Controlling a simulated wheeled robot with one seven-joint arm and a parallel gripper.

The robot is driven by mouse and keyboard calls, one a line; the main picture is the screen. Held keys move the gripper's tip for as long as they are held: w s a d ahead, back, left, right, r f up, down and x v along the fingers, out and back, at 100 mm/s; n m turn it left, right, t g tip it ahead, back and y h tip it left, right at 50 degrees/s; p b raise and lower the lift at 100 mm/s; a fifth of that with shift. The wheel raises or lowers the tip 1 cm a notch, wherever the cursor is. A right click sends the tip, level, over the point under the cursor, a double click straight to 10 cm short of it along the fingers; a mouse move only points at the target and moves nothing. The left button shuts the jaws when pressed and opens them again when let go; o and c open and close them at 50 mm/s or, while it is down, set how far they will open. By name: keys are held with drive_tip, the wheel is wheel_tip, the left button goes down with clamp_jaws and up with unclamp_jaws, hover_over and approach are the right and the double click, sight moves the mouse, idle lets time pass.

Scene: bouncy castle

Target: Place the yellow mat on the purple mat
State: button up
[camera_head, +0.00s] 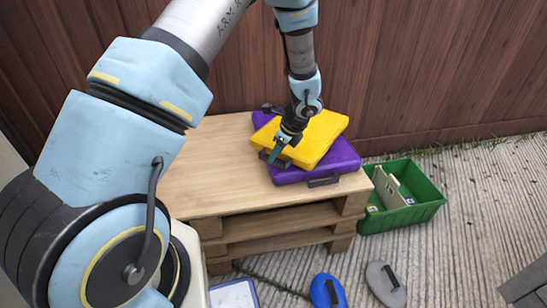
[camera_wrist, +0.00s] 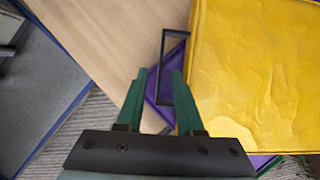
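The yellow mat (camera_head: 317,140) lies on top of the purple mat (camera_head: 336,163), turned at an angle to it and seemingly tilted. The purple mat rests on the wooden pallet stack. In the wrist view the yellow mat (camera_wrist: 255,75) fills the right side, with a strip of the purple mat (camera_wrist: 155,118) below its left edge. My gripper (camera_head: 275,157) is at the yellow mat's near left edge. Its green fingers (camera_wrist: 158,72) are apart, with the outer bar of a black handle (camera_wrist: 162,50) showing between them. I cannot tell whether they touch it.
The pallet stack (camera_head: 200,180) has bare top to the left of the mats. A green crate (camera_head: 425,195) with boards stands to its right. Blue (camera_head: 327,291) and grey (camera_head: 385,284) objects lie on the ground in front. A wooden fence (camera_head: 420,70) stands close behind.

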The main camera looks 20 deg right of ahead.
drive_tip(key=p+v, duration=0.1)
drive_tip(key=v, duration=0.8)
drive_tip(key=a+r+n+g, duration=0.1)
drive_tip(key=a+r+n, duration=0.4)
drive_tip(key=a, duration=0.4)
drive_tip(key=a+r+n+g, duration=0.1)
drive_tip(key=a+r+n, duration=0.2)
drive_tip(key=a+n, duration=0.45)
drive_tip(key=s+a+r+n+h, duration=0.1)
drive_tip(key=s+a+r+n, duration=0.1)
drive_tip(key=a+n, duration=0.5)
drive_tip(key=s+a+r+n+h, duration=0.2)
drive_tip(key=s+a+r+n, duration=0.1)
drive_tip(key=s+a+n, duration=0.2)
drive_tip(key=shift+s+a+r+n, duration=0.15)
drive_tip(key=shift+s+a+n, duration=0.1)
drive_tip(key=shift+a+n, duration=0.8)
drive_tip(key=shift+d, duration=0.2)
wheel_tip(320, 180, up, 19)
drive_tip(key=p, duration=1.9)
